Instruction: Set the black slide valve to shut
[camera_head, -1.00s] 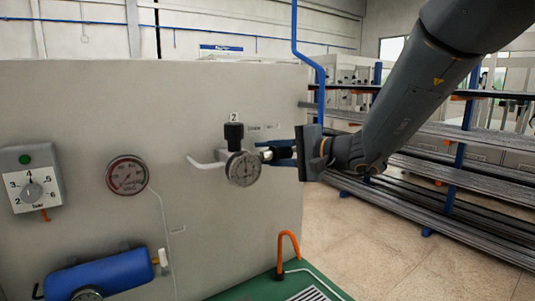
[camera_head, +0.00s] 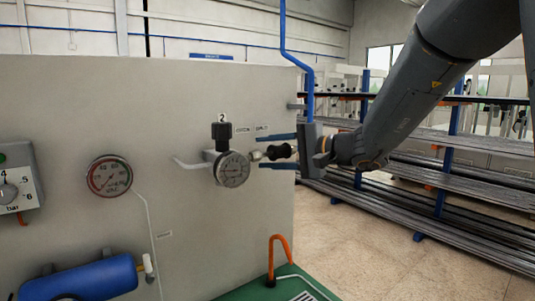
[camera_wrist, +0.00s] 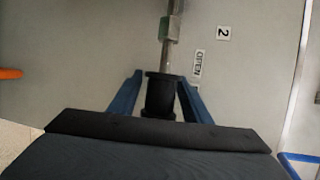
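The black slide valve's sleeve (camera_head: 281,151) sits on a metal pipe to the right of the round dial under the number 2 label. My gripper (camera_head: 261,151) is around it from the right, with one blue finger above and one below. Gaps show between fingers and sleeve, so the gripper is open. In the wrist view the black sleeve (camera_wrist: 160,96) lies between the two blue fingers, at the gripper end of the pipe (camera_wrist: 170,40). An OPEN label (camera_wrist: 198,63) is beside the pipe; a second label nearer the gripper is partly hidden by a finger.
The grey panel (camera_head: 200,240) carries the dial (camera_head: 232,169), a red-rimmed gauge (camera_head: 110,176) and a blue cylinder (camera_head: 92,279). An orange hook (camera_head: 278,255) stands below the valve. Racks of long bars (camera_head: 430,185) stand at the right, with open floor in front.

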